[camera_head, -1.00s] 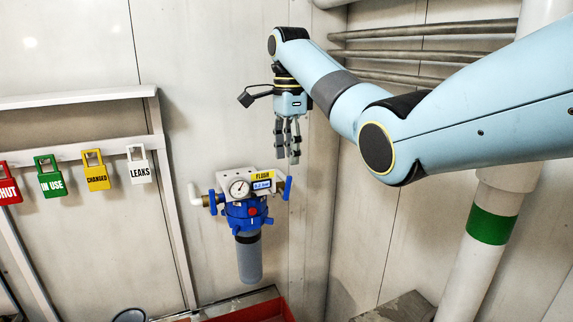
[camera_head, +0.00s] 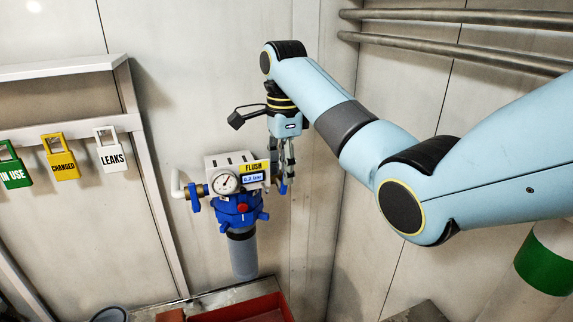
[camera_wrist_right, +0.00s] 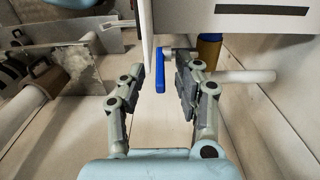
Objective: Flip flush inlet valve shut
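The flush unit (camera_head: 236,203) is on the wall, with a gauge, a yellow FLUSH label (camera_head: 254,167) and a blue filter head. It has a blue valve handle on each side; the left one (camera_head: 193,198) is upright. The right one (camera_head: 283,188) is partly hidden by my right gripper (camera_head: 284,176). In the right wrist view, a blue handle (camera_wrist_right: 160,76) stands between the spread fingers of my right gripper (camera_wrist_right: 158,84), closer to the right finger. Contact cannot be told. Which valve is the inlet is not legible. My left gripper is out of view.
A white pipe (camera_wrist_right: 245,76) and a brass fitting (camera_wrist_right: 208,52) lie close to the right finger. A red tray (camera_head: 245,310) sits below the unit. Pipes (camera_head: 455,42) run along the right wall.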

